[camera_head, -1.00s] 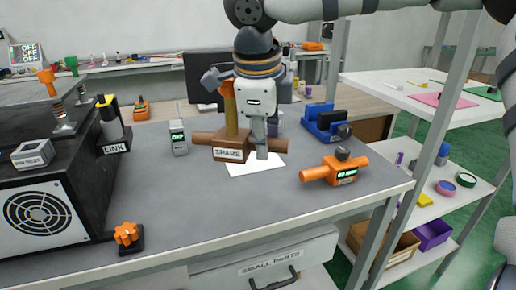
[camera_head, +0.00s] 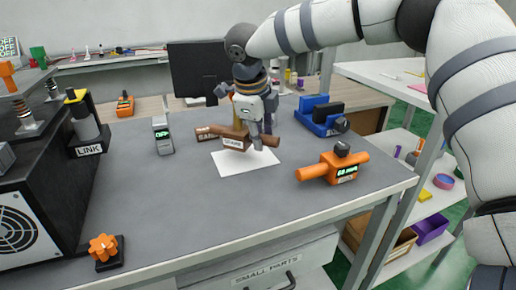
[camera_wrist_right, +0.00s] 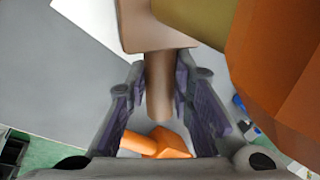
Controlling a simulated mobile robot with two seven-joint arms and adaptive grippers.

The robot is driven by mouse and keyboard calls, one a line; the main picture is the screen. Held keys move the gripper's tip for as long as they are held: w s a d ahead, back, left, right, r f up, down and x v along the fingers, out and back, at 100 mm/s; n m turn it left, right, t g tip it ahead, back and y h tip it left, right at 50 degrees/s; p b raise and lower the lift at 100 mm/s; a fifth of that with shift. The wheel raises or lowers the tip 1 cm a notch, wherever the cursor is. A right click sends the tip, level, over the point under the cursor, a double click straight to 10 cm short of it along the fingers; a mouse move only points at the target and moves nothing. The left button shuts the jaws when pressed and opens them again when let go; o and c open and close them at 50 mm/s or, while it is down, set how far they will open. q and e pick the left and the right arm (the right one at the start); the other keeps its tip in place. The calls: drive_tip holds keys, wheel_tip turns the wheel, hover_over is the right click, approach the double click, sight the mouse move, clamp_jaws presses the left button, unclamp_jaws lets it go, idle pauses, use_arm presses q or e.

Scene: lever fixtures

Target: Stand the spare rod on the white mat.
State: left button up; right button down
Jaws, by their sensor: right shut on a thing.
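The spare rod is a brown crossbar with a labelled block (camera_head: 234,143); a yellow stem and orange end show close up in the right wrist view. My right gripper (camera_head: 262,138) is shut on the right arm of the brown crossbar, which also lies between the pads in the right wrist view (camera_wrist_right: 158,88). The crossbar looks tilted over the back of the white mat (camera_head: 248,168). I cannot tell whether it touches the mat. My gripper hides most of the stem. My left gripper is not in view.
An orange device with a green display (camera_head: 340,168) lies right of the mat. A blue vise-like fixture (camera_head: 318,115) stands behind it. A grey device (camera_head: 162,136) stands to the left, an orange knob (camera_head: 103,247) at front left. The front middle of the table is clear.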

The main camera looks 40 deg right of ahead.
drive_tip(key=x, duration=0.3)
drive_tip(key=shift+s+a+f, duration=0.15)
drive_tip(key=shift+a+f, duration=0.05)
drive_tip(key=shift+a, duration=0.1)
drive_tip(key=shift+f, duration=0.15)
drive_tip(key=c, duration=1.4)
unclamp_jaws()
drive_tip(key=v, duration=1.2)
drive_tip(key=shift+p, duration=0.4)
